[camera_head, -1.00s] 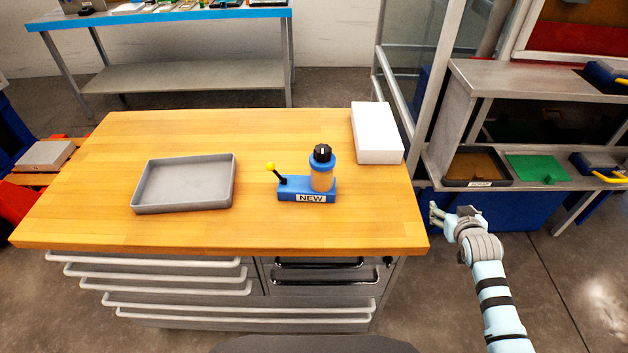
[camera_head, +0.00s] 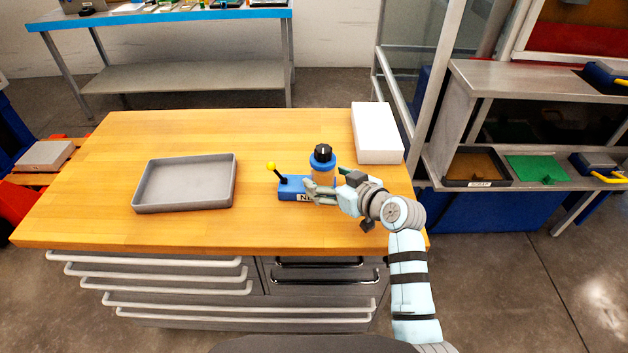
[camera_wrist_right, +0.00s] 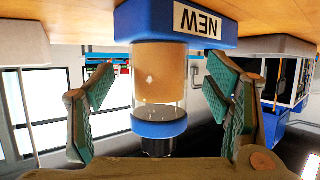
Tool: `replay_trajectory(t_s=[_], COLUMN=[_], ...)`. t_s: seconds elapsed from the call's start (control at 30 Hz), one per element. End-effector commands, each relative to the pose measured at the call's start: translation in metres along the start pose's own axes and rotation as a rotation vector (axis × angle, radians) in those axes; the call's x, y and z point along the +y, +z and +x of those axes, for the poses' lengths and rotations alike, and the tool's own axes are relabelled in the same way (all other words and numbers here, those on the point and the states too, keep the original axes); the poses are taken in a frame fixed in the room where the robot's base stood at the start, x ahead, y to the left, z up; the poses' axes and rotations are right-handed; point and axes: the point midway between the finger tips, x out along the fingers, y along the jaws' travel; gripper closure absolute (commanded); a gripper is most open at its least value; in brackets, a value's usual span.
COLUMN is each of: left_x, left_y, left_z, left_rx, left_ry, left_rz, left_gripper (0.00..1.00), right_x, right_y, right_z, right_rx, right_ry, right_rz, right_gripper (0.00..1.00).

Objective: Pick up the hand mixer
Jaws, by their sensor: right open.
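A blue stand labelled NEW (camera_head: 291,184) is on the wooden table. It bears an upright clear jar (camera_head: 322,170) with amber contents, a blue collar and a black knob. A black lever with a yellow tip (camera_head: 271,166) rises at its left. This is the only thing here that looks like the hand mixer. My right gripper (camera_head: 318,188) is at the jar, partly covering the stand. In the right wrist view, which is upside down, my open right fingers (camera_wrist_right: 160,92) are on either side of the jar (camera_wrist_right: 160,75), with gaps. My left gripper is not in view.
A grey tray (camera_head: 137,196) lies left on the table (camera_head: 90,215). A white block (camera_head: 377,132) is at the back right. A metal shelf (camera_head: 520,80) with small bins stands at the right. The table's front left is clear.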

Motion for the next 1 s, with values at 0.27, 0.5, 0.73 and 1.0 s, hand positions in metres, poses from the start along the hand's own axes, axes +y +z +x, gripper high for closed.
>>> replay_trajectory(t_s=[0.27,0.5,0.73,1.0], left_x=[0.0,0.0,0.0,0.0], left_y=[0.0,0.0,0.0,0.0], left_z=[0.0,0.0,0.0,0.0], left_rx=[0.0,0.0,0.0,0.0], left_ry=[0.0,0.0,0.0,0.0], left_rz=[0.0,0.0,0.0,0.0], left_gripper=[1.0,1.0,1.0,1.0], right_x=[0.0,0.0,0.001,0.001], right_y=[-0.001,0.0,-0.001,-0.011], right_z=[0.012,0.012,0.012,0.008], right_rx=[0.001,0.0,0.002,0.006], right_ry=[0.002,0.002,0.002,0.003], right_rz=[0.0,0.0,0.0,-0.003], right_gripper=[0.28,0.63,0.95,0.95])
